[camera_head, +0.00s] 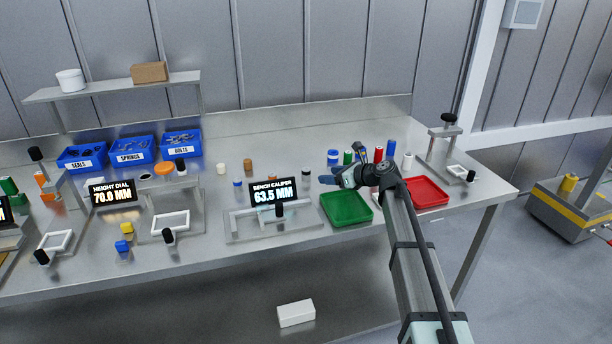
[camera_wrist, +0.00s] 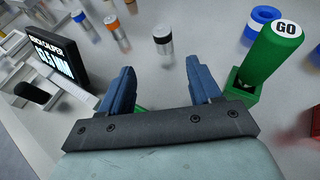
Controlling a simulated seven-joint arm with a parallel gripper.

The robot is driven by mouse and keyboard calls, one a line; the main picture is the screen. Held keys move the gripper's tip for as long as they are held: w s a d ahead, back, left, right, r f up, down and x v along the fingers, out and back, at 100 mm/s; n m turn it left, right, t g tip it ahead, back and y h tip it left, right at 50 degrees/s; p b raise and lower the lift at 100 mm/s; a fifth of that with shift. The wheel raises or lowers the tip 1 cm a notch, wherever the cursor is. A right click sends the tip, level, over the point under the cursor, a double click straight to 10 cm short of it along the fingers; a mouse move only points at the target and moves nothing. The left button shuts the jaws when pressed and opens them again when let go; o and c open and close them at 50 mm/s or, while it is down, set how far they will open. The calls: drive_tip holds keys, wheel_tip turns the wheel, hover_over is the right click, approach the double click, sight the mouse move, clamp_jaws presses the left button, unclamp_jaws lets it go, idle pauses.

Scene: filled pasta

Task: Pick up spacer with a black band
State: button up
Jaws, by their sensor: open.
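In the head view the spacer (camera_head: 306,178) stands just right of the bench caliper display. My gripper (camera_wrist: 160,70) is open, with its two blue fingers apart and nothing between them. In the wrist view the spacer appears beyond the fingertips, roughly centred in the gap and not touched. In the head view my gripper (camera_head: 340,178) is a little right of the spacer.
The bench caliper display (camera_head: 275,192) stands left of the spacer. A green tray (camera_head: 346,208) and red tray (camera_head: 428,191) lie nearby. A green GO cylinder (camera_wrist: 267,55) stands close to my right finger. Blue-banded (camera_wrist: 78,16) and orange-banded (camera_wrist: 117,32) spacers stand to the left.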

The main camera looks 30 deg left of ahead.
sight(309, 180)
drive_tip(key=x, duration=1.1)
drive_tip(key=shift+w, duration=0.35)
drive_tip(key=shift+c, duration=0.4)
drive_tip(key=c, duration=1)
